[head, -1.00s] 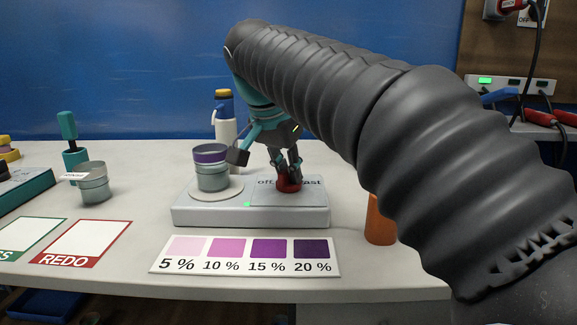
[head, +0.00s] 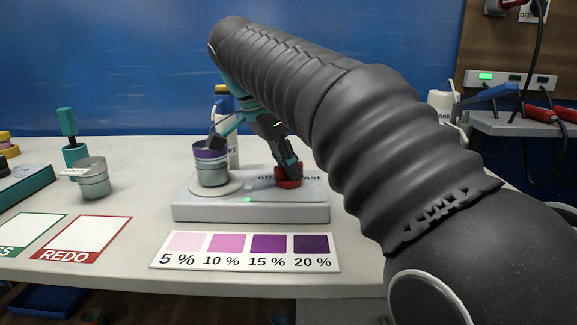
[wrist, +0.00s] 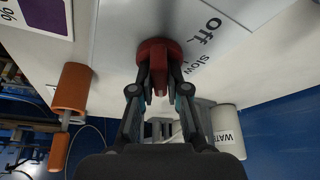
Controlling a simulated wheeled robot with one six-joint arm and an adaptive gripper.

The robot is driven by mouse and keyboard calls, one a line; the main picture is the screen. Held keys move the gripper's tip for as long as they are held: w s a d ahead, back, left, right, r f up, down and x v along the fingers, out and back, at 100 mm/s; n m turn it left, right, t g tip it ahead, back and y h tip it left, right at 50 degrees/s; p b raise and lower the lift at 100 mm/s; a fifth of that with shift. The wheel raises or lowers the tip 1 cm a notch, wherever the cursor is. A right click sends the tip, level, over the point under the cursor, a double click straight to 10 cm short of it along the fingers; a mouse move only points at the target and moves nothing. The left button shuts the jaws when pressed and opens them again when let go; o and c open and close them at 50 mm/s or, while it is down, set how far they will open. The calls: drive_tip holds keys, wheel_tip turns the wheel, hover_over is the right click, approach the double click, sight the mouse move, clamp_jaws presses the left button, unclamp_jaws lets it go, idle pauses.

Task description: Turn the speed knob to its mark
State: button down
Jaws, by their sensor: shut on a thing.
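The red speed knob (head: 289,183) sits on the right part of the grey stirrer base (head: 240,212), with the labels "off" and "fast" partly covered beside it. In the wrist view the knob (wrist: 153,50) has a raised red grip bar between the finger pads. My gripper (head: 288,168) comes down at a slant and is shut on this bar; it also shows in the wrist view (wrist: 159,88). The labels "off" and "slow" show to the right of the knob there. Which mark the knob points at cannot be told.
A metal cup with purple contents (head: 211,167) stands on the base's left plate, close to my wrist. A colour card (head: 245,263) lies in front. An orange cylinder (wrist: 70,92) stands near the base. A metal beaker (head: 94,182) and REDO card (head: 82,240) are at left.

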drive_tip(key=c, duration=1.2)
unclamp_jaws()
drive_tip(key=shift+o, duration=0.2)
drive_tip(key=shift+a+r, duration=0.1)
drive_tip(key=v, duration=0.7)
drive_tip(key=shift+s+a+r, duration=0.1)
